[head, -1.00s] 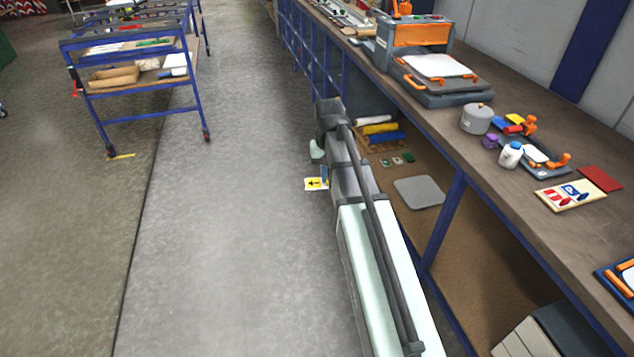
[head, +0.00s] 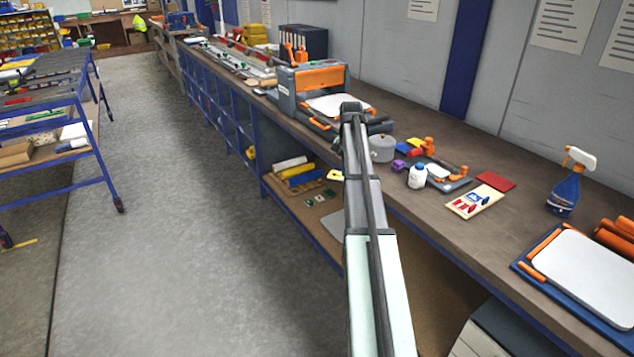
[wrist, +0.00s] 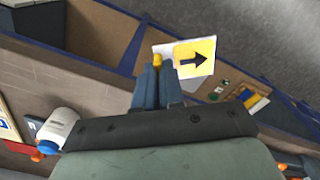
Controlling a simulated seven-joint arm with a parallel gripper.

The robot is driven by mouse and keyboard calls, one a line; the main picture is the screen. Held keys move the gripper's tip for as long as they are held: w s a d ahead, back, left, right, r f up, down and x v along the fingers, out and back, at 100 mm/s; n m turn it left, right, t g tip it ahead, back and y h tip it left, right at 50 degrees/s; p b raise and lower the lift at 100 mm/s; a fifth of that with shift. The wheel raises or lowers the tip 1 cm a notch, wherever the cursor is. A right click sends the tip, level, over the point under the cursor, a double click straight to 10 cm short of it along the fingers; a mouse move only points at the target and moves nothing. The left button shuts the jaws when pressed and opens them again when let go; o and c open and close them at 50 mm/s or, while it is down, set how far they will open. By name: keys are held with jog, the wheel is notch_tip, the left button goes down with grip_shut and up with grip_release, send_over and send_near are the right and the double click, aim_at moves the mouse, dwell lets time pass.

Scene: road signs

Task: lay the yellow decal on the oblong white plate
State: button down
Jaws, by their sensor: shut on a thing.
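In the head view a bit of the decal (head: 335,175) shows left of my arm, before the bench front; my arm hides the gripper. A small oblong white plate (head: 437,170) lies in a grey fixture with orange clamps on the bench. Larger white plates lie on the press bed (head: 338,104) and in a blue frame (head: 585,268) at right. The decal is apart from them all.
The bench (head: 415,205) carries a grey pot (head: 382,149), a white bottle (head: 417,177), a board with red and blue signs (head: 474,202), a red sheet (head: 496,181) and a spray bottle (head: 566,190). A shelf with coloured rolls (head: 300,174) is below.

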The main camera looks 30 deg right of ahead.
jog(key=s+d+r+m, duration=0.2)
jog(key=s+d+m, duration=0.15)
jog(key=d, duration=0.85)
jog(key=s+d+r+m, duration=0.15)
jog(key=s+d, duration=0.25)
jog(key=d, duration=0.8)
jog(key=m, duration=0.2)
send_over(445, 175)
jog(key=shift+w+a, duration=0.25)
jog(key=shift+w, duration=0.15)
jog(key=shift+s+d+f, duration=0.15)
jog(key=shift+s+d, duration=0.15)
jog(key=shift+s, duration=0.15)
jog(key=shift+f, duration=1.5)
jog(key=shift+f, duration=0.25)
jog(key=c, duration=0.5)
grip_release()
jog(key=shift+r, duration=0.1)
